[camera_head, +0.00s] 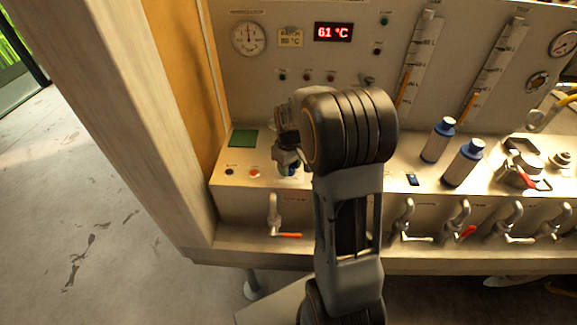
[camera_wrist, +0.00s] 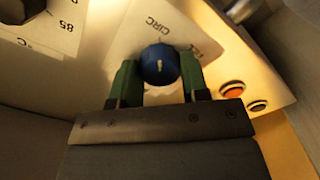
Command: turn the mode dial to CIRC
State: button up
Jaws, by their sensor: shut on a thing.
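The mode dial is a round blue knob (camera_wrist: 160,64) with a short white pointer line, seen in the middle of the wrist view. The pointer runs roughly up and down in that picture. The CIRC label (camera_wrist: 163,27) is printed just above the knob, and another label, partly hidden, sits to its right. My gripper (camera_wrist: 159,76) has its green fingers on both sides of the knob, shut on it. In the head view, my gripper (camera_head: 289,161) is at the console's left part, and my wrist hides most of the dial.
An orange-red button (camera_wrist: 232,88) and a black button (camera_wrist: 258,106) lie close to the right finger. In the head view, a green screen (camera_head: 243,139) is left of my gripper. Blue-capped bottles (camera_head: 438,140) stand to the right. A lever valve (camera_head: 274,215) is below on the front.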

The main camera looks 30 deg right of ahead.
jog(key=shift+r, duration=0.1)
dwell(0.3)
jog(key=o, duration=0.9)
notch_tip(320, 180, up, 14)
jog(key=shift+f, duration=0.15)
dwell(0.4)
jog(key=s+a+f+m+t, duration=0.1)
jog(key=s+a, duration=0.2)
jog(key=s, duration=0.2)
jog(key=s+a+f+m+t, duration=0.1)
jog(key=s+a+f, duration=0.1)
jog(key=s, duration=0.3)
jog(key=s+a+f+m+t, duration=0.1)
jog(key=s+a, duration=0.3)
jog(key=s, duration=0.2)
jog(key=shift+f+t, duration=0.2)
jog(key=shift+t, duration=0.1)
jog(key=shift+s+a+r, duration=0.1)
jog(key=shift+a+r, duration=0.25)
jog(key=shift+r, duration=0.2)
